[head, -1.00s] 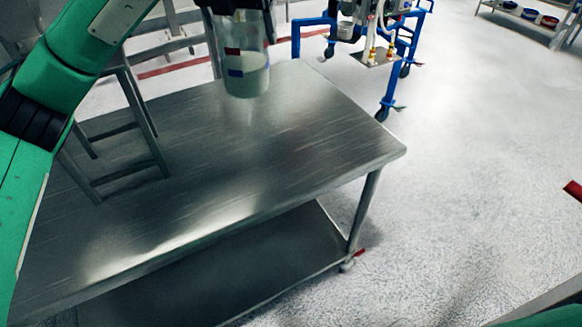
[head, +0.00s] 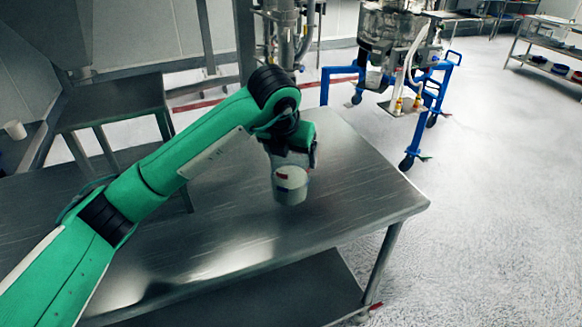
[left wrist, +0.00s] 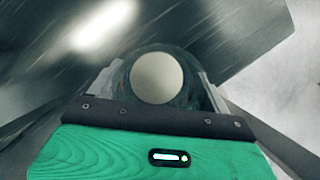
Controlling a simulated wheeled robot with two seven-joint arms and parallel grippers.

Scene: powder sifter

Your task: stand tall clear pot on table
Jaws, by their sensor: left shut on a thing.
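The tall clear pot (head: 290,188) has whitish contents and a red mark on its side. It is upright under my left gripper (head: 291,158), over the middle of the steel table (head: 360,205). I cannot tell whether its base touches the tabletop. In the left wrist view the pot (left wrist: 157,78) shows end-on as a pale round disc inside a clear rim. There the fingers of my left gripper (left wrist: 158,88) lie on both sides of it, shut on it. My right gripper is in neither view.
A blue wheeled frame (head: 408,160) with machinery stands behind the table. A grey metal stand (head: 110,98) is at the back left, with a small white cup (head: 15,130) on a surface beyond. The tabletop right of the pot is clear.

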